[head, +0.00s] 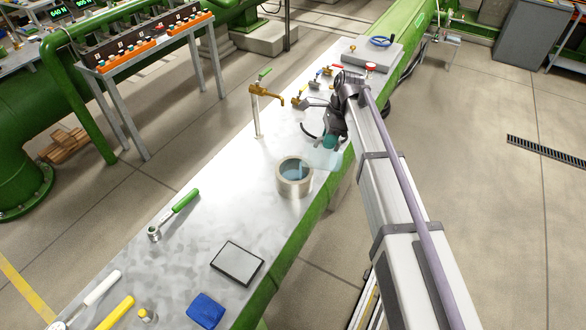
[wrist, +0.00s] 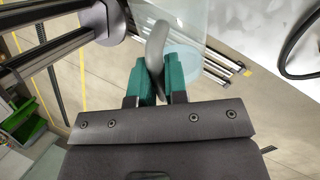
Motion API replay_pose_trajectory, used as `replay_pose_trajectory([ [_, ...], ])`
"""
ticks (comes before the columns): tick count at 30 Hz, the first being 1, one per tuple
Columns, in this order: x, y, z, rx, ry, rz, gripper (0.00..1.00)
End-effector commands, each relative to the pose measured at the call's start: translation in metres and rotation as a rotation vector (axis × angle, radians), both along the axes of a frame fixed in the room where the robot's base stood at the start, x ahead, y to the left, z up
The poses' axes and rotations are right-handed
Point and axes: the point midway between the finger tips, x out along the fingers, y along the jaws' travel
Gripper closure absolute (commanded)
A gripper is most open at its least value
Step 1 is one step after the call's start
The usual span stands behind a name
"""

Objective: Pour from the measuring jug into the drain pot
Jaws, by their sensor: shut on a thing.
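The drain pot (head: 295,190) is a short, thick-walled grey metal pot standing upright on the bench. Bluish liquid shows inside it. The measuring jug (head: 324,159) is clear and pale blue, tipped on its side with its mouth toward the pot's right rim. A faint pale streak shows at the mouth, but I cannot tell whether it is a stream. My gripper (head: 331,140) is just above and right of the pot. In the wrist view, my gripper's green fingers (wrist: 160,80) are shut on the jug's grey handle, and the clear jug (wrist: 182,25) extends beyond them.
A brass tap (head: 268,92) stands behind the pot. Valves and a grey plate (head: 372,52) lie at the far end. A green-handled ratchet (head: 175,213), a black-edged grey pad (head: 237,263) and a blue cloth-like block (head: 205,310) lie nearer. The bench's right edge is close to the pot.

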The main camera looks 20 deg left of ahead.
Motion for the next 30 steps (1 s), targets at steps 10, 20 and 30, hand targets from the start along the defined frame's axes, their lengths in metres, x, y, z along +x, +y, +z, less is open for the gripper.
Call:
replay_pose_trajectory([
  [10, 0.0003, 0.0043, 0.0032, -0.031, -0.010, -0.003, 1.00],
  [20, 0.0007, 0.0087, 0.0063, -0.068, -0.022, -0.007, 1.00],
  [30, 0.0013, 0.0107, 0.0083, -0.101, -0.033, -0.010, 1.00],
])
